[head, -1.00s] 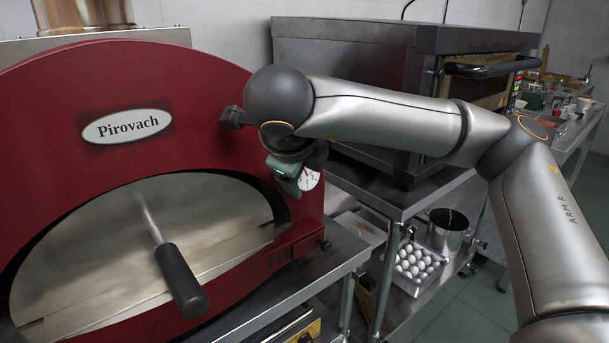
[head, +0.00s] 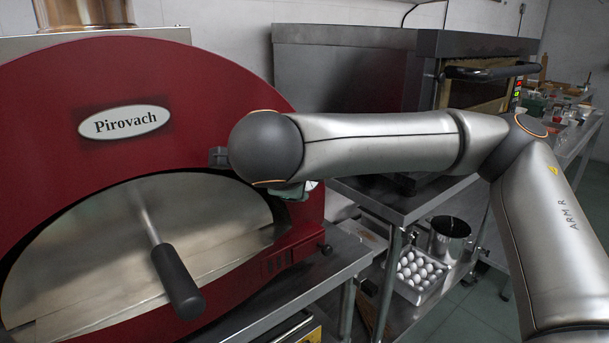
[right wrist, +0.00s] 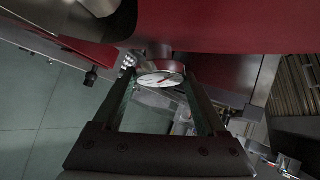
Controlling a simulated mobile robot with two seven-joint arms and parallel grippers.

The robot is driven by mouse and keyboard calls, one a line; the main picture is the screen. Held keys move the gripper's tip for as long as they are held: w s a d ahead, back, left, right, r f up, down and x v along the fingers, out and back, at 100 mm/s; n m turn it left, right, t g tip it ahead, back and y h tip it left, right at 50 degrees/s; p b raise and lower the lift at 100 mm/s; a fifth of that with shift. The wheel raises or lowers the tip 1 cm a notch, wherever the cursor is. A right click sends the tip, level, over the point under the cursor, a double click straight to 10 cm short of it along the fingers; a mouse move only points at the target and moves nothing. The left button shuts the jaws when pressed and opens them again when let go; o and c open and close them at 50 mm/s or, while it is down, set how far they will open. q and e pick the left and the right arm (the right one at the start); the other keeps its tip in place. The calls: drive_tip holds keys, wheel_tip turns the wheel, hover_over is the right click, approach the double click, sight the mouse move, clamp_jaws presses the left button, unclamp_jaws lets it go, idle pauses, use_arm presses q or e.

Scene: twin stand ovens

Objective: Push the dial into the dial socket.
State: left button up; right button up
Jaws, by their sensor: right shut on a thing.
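The dial (right wrist: 160,79) has a white round face with a red pointer and a reddish rim. In the right wrist view it sits between the two fingertips of my right gripper (right wrist: 160,74), which is shut on it. Its back is towards the red oven front (right wrist: 225,28); I cannot tell whether it touches. The dial socket is hidden from me. In the head view my right gripper (head: 290,192) is mostly hidden behind my arm's dark round joint, and only a sliver of the dial (head: 312,185) shows. My left gripper is not in view.
The red Pirovach oven (head: 215,85) has a jutting door handle (head: 178,282) and a dark bracket (head: 217,157) near my arm. A grey oven (head: 350,80) stands behind. A tray of eggs (head: 420,290) and a metal pot (head: 449,238) are below right.

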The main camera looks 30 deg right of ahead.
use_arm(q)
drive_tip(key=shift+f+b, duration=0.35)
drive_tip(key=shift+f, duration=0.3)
use_arm(e)
drive_tip(key=shift+f, duration=0.15)
drive_tip(key=o, duration=1.4)
drive_tip(key=shift+o, duration=0.2)
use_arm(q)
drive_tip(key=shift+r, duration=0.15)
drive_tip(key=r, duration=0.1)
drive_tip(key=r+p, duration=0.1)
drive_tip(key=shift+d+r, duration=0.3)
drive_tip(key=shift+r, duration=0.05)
use_arm(e)
drive_tip(key=v, duration=1.2)
drive_tip(key=shift+a+r, duration=0.2)
drive_tip(key=shift+r, duration=0.05)
